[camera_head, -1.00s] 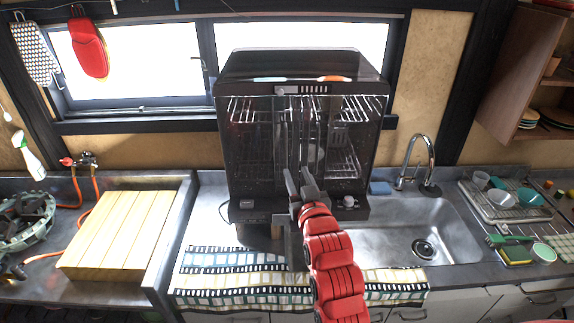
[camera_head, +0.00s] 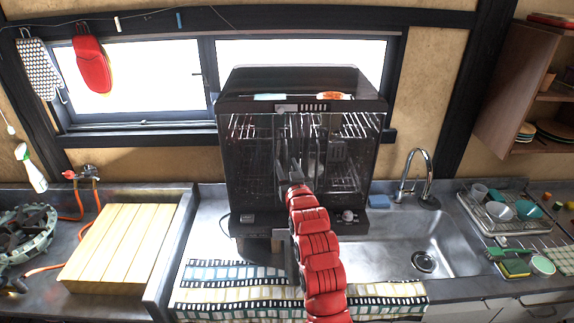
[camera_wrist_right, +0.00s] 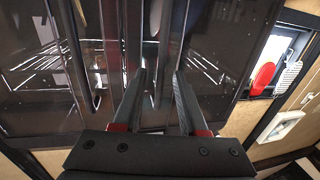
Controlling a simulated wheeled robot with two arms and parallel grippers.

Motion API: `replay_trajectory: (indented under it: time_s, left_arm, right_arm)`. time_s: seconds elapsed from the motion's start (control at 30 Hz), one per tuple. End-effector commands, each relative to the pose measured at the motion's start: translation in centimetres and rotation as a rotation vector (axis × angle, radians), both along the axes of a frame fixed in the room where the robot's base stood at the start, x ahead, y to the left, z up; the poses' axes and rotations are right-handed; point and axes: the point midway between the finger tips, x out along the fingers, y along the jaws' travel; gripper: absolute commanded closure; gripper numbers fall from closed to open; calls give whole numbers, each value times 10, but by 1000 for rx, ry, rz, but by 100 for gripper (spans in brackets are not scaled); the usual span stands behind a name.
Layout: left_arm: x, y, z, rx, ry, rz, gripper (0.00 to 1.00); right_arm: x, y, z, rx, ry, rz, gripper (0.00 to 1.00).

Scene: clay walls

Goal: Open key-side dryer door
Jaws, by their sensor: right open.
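The black dish dryer (camera_head: 300,88) stands upright on the counter behind the sink edge. Its two see-through front doors look shut, with upright dark handles near the middle. My right gripper (camera_head: 288,166) is in front of the left door's handle area. In the right wrist view the open fingers (camera_wrist_right: 160,78) point at the doors, and a dark upright bar (camera_wrist_right: 164,45) shows between and beyond them. Another bar (camera_wrist_right: 72,55) is further left there. I cannot tell whether the fingers touch anything. No key is clearly visible. My left gripper is not in view.
A striped cloth (camera_head: 225,285) lies before the dryer. The sink (camera_head: 395,235) with its tap (camera_head: 420,165) is at right, beside a dish rack (camera_head: 500,212). A yellow board (camera_head: 118,243) is at left. Dryer racks show through the doors.

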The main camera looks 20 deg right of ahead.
Motion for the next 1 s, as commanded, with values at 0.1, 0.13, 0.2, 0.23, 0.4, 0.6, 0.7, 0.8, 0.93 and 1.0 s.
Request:
replay_trajectory:
  time_s: [0.1,0.13,0.2,0.23,0.4,0.6,0.7,0.8,0.93,1.0]
  left_arm:
    - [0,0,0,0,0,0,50]
    - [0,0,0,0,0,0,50]
    - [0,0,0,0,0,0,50]
    - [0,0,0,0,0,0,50]
    - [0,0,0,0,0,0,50]
    - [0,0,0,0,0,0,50]
    - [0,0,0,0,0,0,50]
    - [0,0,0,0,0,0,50]
    - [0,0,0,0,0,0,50]
    - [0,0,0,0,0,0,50]
  right_arm:
    - [0,0,0,0,0,0,58]
    - [0,0,0,0,0,0,58]
    - [0,0,0,0,0,0,65]
    - [0,0,0,0,0,0,71]
    - [0,0,0,0,0,0,100]
    - [0,0,0,0,0,0,100]
    - [0,0,0,0,0,0,100]
    - [0,0,0,0,0,0,100]
    - [0,0,0,0,0,0,100]
    - [0,0,0,0,0,0,100]
